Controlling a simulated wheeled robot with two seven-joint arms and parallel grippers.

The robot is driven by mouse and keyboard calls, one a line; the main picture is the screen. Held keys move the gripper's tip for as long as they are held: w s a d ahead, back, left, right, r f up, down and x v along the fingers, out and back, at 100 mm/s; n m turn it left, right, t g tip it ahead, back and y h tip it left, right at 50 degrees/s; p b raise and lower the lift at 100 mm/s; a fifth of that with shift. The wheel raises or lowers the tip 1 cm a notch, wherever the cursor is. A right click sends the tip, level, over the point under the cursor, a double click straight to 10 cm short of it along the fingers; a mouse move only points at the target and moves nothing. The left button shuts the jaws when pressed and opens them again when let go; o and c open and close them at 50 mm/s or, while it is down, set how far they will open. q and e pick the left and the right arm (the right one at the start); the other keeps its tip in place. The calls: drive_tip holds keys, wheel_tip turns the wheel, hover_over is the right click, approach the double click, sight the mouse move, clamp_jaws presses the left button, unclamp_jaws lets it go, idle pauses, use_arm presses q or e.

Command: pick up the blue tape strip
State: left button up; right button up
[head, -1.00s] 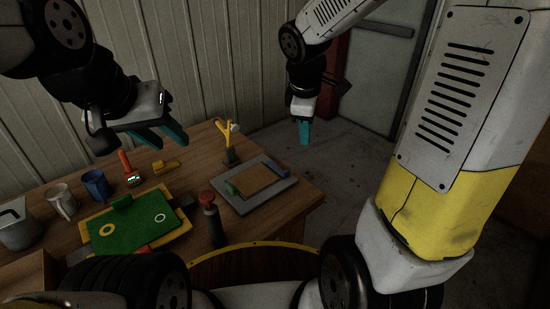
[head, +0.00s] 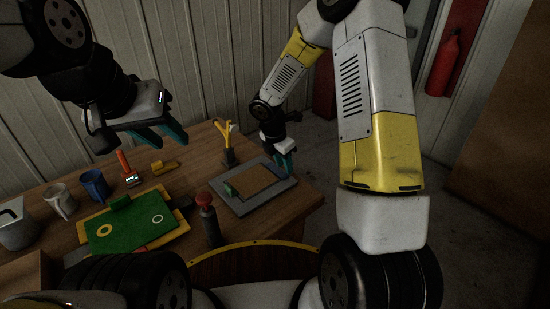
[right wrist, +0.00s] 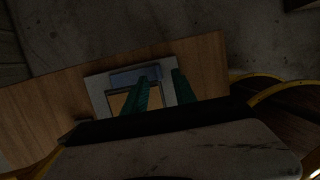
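The blue tape strip (right wrist: 137,77) lies along the far edge of a grey board (right wrist: 98,92), beside a brown panel (head: 252,183), in the right wrist view. In the head view my right gripper (head: 286,168) covers most or all of it. My right gripper's teal fingers (right wrist: 164,72) are apart with nothing seen between them. They are over the board's strip end; I cannot tell how high. My left gripper (head: 165,137) hangs above the left part of the table, open and empty.
A green board (head: 135,222), a blue mug (head: 95,186), a white mug (head: 60,200) and a red-topped tool (head: 206,205) are on the table. A yellow forked tool (head: 228,140) stands behind the grey board (head: 226,206). The table's right edge is close to the board.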

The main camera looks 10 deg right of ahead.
drive_tip(key=x, duration=0.4)
drive_tip(key=shift+w+a, duration=0.1)
clamp_jaws()
drive_tip(key=shift+r, duration=0.7)
wheel_tip(320, 180, up, 3)
drive_tip(key=shift+f, duration=0.25)
drive_tip(key=s+a+r, duration=0.1)
drive_tip(key=s+a, duration=0.3)
drive_tip(key=s, duration=0.3)
drive_tip(key=s+a+r, duration=0.2)
drive_tip(key=s+a, duration=0.2)
drive_tip(key=s, duration=0.3)
drive_tip(key=shift+r, duration=0.2)
